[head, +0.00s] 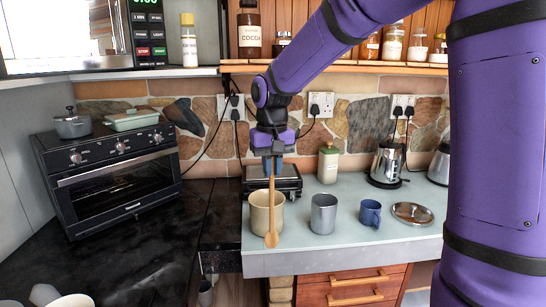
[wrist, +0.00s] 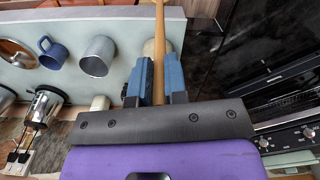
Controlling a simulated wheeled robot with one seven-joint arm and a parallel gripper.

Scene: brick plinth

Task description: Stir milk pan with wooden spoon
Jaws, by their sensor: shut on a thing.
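My gripper (head: 273,170) is shut on the wooden spoon (head: 271,215), which hangs nearly upright with its bowl end down. In the wrist view the spoon's handle (wrist: 159,45) runs between the blue fingers (wrist: 158,75). In the head view the spoon overlaps the front of a cream pot (head: 258,214), its bowl showing in front of the pot's lower wall, not inside it. The pot is partly hidden behind the spoon in the wrist view (wrist: 149,48). A grey metal vessel (head: 323,214) stands to its right. I cannot tell which of these is the milk pan.
A blue mug (head: 370,213) and a round lid (head: 412,213) stand farther right on the pale counter (head: 340,242). A black scale-like appliance (head: 287,180), a bottle (head: 328,164) and a kettle (head: 386,164) are behind. A toaster oven (head: 110,180) stands left on the dark counter.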

